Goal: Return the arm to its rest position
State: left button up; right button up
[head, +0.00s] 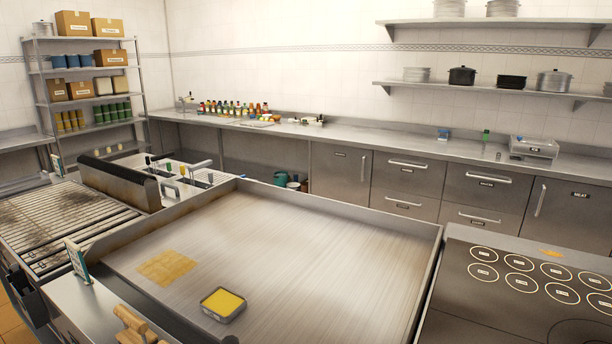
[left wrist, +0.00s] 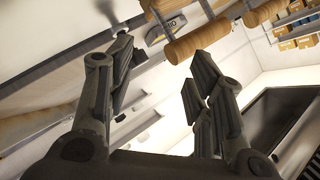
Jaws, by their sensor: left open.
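My left gripper (left wrist: 155,85) shows in the left wrist view with its two dark fingers spread apart, open. I see nothing held between them. Wooden cylindrical handles (left wrist: 196,42) show beyond and above the right finger; I cannot tell how far they are from it. Neither gripper can be made out in the head view. The slatted grill (head: 60,225) is at the left of the head view, its bars darkened.
A flat griddle (head: 310,240) with raised edges fills the middle, holding a yellow-filled tray (head: 223,304) and a yellowish patch (head: 166,267). Wooden pieces (head: 133,325) lie at the front left. A hob (head: 520,285) stands at right. Counters and shelves line the back.

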pick_arm(q)
jog(key=s+d+f+n+g+h, duration=0.1)
jog(key=s+f+n+g, duration=0.2)
jog(key=s+f+g, duration=0.5)
jog(key=s+f+n+g, duration=0.25)
jog(key=s+f, duration=0.35)
jog(key=s, duration=0.6)
notch_tip(320, 180, down, 27)
jog(key=s+b, duration=0.1)
jog(key=s, duration=0.1)
jog(key=s+a+f+g+b, duration=0.1)
jog(key=s+a+f+g, duration=0.1)
jog(key=s+f, duration=1.4)
jog(key=shift+s+a, duration=0.25)
jog(key=shift+a, duration=0.15)
